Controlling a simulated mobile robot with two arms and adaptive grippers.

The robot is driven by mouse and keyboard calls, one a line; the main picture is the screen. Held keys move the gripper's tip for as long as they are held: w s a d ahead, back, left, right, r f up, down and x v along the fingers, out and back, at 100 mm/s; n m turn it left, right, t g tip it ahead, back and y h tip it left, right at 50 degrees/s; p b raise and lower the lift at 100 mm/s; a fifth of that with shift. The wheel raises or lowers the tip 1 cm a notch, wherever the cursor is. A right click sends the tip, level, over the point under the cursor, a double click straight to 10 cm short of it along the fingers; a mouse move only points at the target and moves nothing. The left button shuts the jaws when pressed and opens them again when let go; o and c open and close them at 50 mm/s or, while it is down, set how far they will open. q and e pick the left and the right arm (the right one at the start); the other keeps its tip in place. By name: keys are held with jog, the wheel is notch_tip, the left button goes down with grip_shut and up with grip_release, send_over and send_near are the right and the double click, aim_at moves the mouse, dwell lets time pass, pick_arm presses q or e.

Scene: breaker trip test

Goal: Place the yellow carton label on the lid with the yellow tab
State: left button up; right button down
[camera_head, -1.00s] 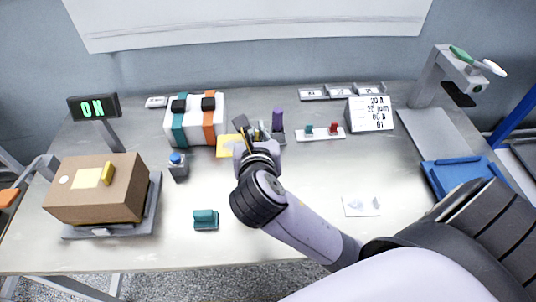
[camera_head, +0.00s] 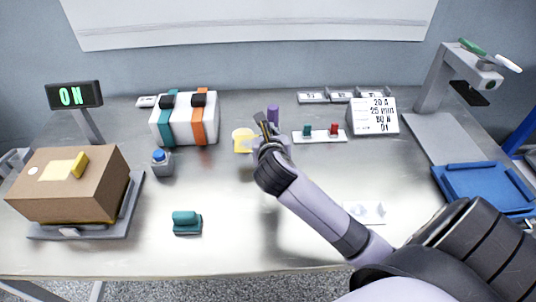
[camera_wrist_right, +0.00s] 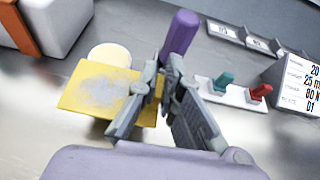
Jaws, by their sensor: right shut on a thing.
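The yellow carton label (camera_wrist_right: 85,95) is a flat yellow square with a grey smudged patch. In the right wrist view it sits at the left finger of my right gripper (camera_wrist_right: 168,68), which is shut on its edge; the fingers hide part of it. My left gripper is not in view.
A white block with teal and orange bands (camera_head: 183,120), a blue-topped button (camera_head: 161,163) and a teal piece (camera_head: 187,222) stand leftward.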

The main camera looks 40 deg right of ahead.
notch_tip(320, 180, down, 7)
jog(key=shift+r+b, duration=0.15)
jog(key=shift+b, duration=0.4)
jog(key=c, duration=1.8)
grip_release()
jog(key=shift+o, duration=0.2)
